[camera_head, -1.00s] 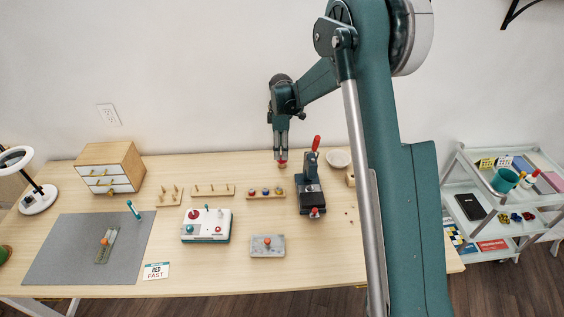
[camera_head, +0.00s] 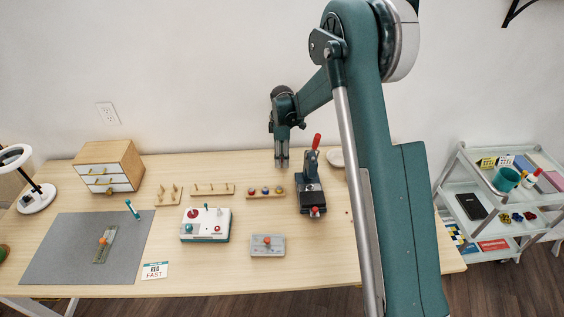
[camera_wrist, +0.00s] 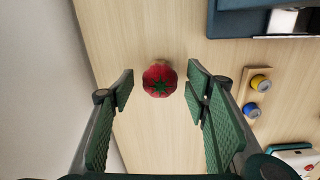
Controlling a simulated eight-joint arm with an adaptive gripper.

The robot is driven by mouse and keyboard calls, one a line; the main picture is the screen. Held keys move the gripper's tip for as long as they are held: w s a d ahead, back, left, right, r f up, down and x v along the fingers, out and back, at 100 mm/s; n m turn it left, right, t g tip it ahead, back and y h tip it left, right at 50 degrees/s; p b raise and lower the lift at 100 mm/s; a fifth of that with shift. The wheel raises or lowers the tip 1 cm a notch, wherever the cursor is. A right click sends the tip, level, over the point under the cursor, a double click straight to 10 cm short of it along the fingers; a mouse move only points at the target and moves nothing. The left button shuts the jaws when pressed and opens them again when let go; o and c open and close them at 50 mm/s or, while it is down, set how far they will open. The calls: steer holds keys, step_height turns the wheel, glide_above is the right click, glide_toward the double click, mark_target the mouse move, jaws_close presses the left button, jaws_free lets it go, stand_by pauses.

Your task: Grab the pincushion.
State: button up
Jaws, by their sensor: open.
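The pincushion is a round red tomato shape with a green star-like top (camera_wrist: 159,78). In the wrist view it stands on the wooden table between the tips of my gripper (camera_wrist: 160,95). The two green-padded fingers are apart, with a visible gap on each side of the pincushion. In the head view my gripper (camera_head: 282,164) points down at the back of the table and hides the pincushion.
A black press with a red handle (camera_head: 311,190) stands just right of my gripper. A wooden spool rack (camera_head: 266,193) lies in front of it. A wall (camera_head: 210,80) rises behind the table.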

steer(key=shift+f, duration=0.8)
steer(key=c, duration=1)
